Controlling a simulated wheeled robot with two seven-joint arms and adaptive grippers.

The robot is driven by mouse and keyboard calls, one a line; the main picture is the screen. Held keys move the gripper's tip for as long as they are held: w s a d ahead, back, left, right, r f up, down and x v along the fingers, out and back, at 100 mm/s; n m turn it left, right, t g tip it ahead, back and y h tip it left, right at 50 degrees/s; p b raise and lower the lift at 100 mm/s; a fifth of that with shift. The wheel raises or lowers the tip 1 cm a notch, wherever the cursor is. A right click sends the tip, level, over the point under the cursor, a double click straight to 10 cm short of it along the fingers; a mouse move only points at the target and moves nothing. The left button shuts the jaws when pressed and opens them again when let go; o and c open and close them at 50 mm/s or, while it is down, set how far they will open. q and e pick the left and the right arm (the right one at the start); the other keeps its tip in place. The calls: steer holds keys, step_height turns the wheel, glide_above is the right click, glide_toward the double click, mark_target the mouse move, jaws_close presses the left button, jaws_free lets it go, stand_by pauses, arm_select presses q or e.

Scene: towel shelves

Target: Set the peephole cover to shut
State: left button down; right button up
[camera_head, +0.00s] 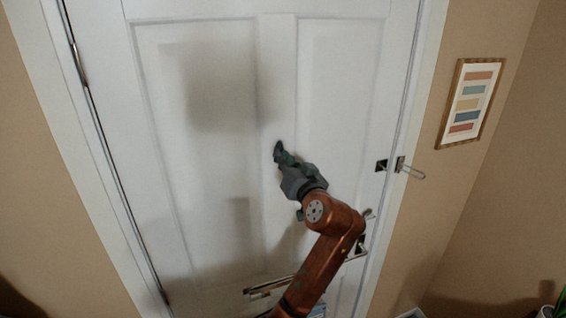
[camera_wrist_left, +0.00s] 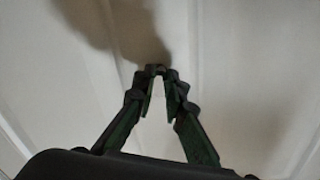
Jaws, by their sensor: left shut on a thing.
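The white door (camera_head: 230,80) stands upright in front of me and looks closed in its frame. My left gripper (camera_head: 279,150) is at the door's middle strip, between the two upper panels. In the left wrist view my left gripper (camera_wrist_left: 157,76) has its fingertips drawn together on a small dark piece against the door, which I take to be the peephole cover (camera_wrist_left: 154,68). The fingertips hide most of it, so I cannot tell its position. The peephole itself is hidden. My right gripper is in neither view.
A metal latch (camera_head: 401,165) sits at the door's right edge. A door handle (camera_head: 368,215) is below it, partly behind my arm. A framed picture (camera_head: 472,100) hangs on the right wall.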

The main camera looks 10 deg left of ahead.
arm_select(q)
steer(key=shift+w+d+n+b, duration=0.2)
steer(key=shift+n+b, duration=0.1)
steer(key=shift+n, duration=0.3)
steer(key=shift+r, duration=0.1)
steer(key=c, duration=2)
jaws_free()
steer(key=shift+d, duration=0.15)
steer(key=shift+o, duration=0.2)
steer(key=v, duration=1.2)
